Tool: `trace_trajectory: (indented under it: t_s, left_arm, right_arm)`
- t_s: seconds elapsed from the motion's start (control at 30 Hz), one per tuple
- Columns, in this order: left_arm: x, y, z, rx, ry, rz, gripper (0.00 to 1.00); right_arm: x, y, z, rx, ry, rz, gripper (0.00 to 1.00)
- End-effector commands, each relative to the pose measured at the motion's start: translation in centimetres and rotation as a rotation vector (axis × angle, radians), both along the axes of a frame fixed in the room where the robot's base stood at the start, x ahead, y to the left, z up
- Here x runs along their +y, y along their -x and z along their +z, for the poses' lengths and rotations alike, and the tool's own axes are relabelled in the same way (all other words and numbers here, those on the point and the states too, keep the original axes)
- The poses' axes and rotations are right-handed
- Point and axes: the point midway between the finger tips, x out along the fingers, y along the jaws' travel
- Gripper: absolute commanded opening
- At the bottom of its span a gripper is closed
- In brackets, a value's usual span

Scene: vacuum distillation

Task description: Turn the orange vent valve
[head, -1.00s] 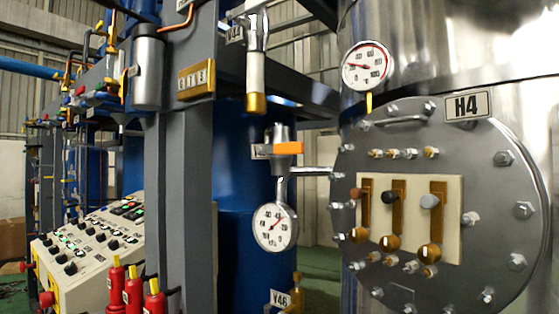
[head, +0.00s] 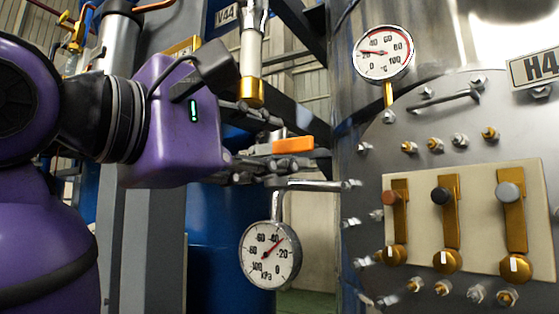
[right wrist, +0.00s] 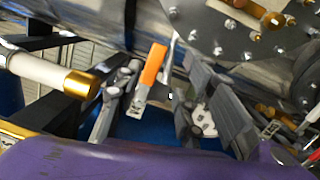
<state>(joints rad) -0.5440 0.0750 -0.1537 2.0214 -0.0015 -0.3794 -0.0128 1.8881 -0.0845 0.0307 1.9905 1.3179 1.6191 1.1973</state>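The orange vent valve handle (head: 293,145) sits on a metal fitting above a round kPa gauge (head: 270,255). It lies roughly level in the head view. My right gripper (head: 276,150) reaches in from the left with its fingers apart, one above and one below the handle's level. In the right wrist view the orange handle (right wrist: 153,64) shows between the open fingers of the right gripper (right wrist: 163,72), nearer the left finger. I cannot tell whether a finger touches it. The gripper hides part of the valve body. My left gripper is not in view.
A white pipe with a brass end (head: 252,92) hangs just above my right gripper. A °C gauge (head: 384,53) and the bolted H4 flange with its cream panel (head: 425,215) stand at the right. A dark beam passes behind the valve.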

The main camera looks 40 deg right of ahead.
Motion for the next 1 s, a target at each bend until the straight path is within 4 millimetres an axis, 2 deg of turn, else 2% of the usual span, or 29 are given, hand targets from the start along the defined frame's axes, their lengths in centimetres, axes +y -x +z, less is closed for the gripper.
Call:
trace_trajectory:
  t_s: [0.13,0.27,0.7,1.0]
  left_arm:
    - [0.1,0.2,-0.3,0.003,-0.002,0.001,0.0]
    - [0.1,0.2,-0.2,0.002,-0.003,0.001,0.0]
    - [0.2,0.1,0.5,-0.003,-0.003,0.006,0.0]
    - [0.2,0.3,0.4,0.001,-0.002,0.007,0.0]
  right_arm:
    - [0.9,0.8,0.9,-0.1,-0.092,0.1,0.36]
    - [0.6,0.7,1.1,-0.125,-0.118,0.126,0.36]
    - [-5.3,-1.6,1.2,-0.124,-0.116,0.122,0.36]
    - [-6.1,-2.0,1.2,-0.123,-0.115,0.125,0.36]
